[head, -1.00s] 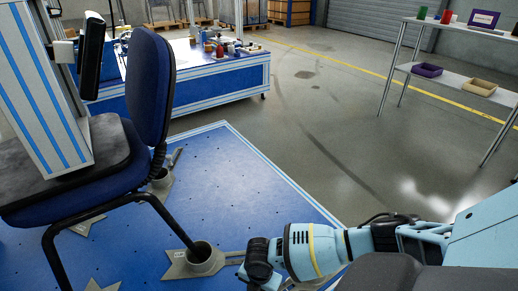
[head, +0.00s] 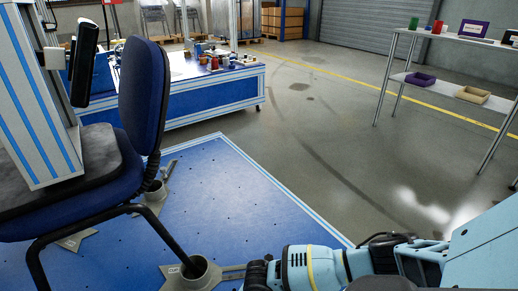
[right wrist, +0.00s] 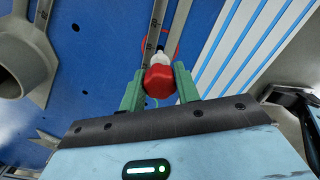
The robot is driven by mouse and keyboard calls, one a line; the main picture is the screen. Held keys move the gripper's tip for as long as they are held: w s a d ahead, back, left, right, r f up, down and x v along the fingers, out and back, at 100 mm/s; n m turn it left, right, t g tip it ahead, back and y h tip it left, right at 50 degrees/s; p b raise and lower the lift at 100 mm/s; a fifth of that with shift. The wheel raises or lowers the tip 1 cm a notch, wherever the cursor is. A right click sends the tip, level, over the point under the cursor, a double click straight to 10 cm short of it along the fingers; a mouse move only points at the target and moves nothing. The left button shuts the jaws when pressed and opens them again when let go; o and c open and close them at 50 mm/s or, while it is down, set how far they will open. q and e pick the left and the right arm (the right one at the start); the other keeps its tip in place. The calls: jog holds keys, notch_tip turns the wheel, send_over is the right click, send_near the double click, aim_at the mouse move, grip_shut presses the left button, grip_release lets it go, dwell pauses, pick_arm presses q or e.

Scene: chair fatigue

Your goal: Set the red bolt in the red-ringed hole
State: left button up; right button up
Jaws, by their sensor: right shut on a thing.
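The red bolt (right wrist: 159,82), with a rounded red head and a pale tip, is between the green fingers of my right gripper (right wrist: 159,92) in the right wrist view. The gripper is shut on it. Part of a red ring (right wrist: 176,44) shows on the blue platform (right wrist: 98,75) just beyond the pale tip. My left gripper is not in view.
Metal rails (right wrist: 152,40) run beside the ring. A grey cup-shaped foot holder (head: 200,274) stands left of my right arm, with a leg of the blue chair (head: 142,95) in it. A workbench (head: 190,100) and a shelf (head: 455,97) stand farther back.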

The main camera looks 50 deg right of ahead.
dwell(0.3)
jog(key=shift+p, duration=0.4)
dwell(1.0)
jog(key=shift+f+b, duration=0.5)
jog(key=shift+f, duration=0.25)
jog(key=shift+f+b, duration=1.2)
jog(key=shift+f, duration=0.6)
jog(key=o, duration=1)
notch_tip(320, 180, up, 8)
jog(key=p, duration=0.4)
dwell(0.4)
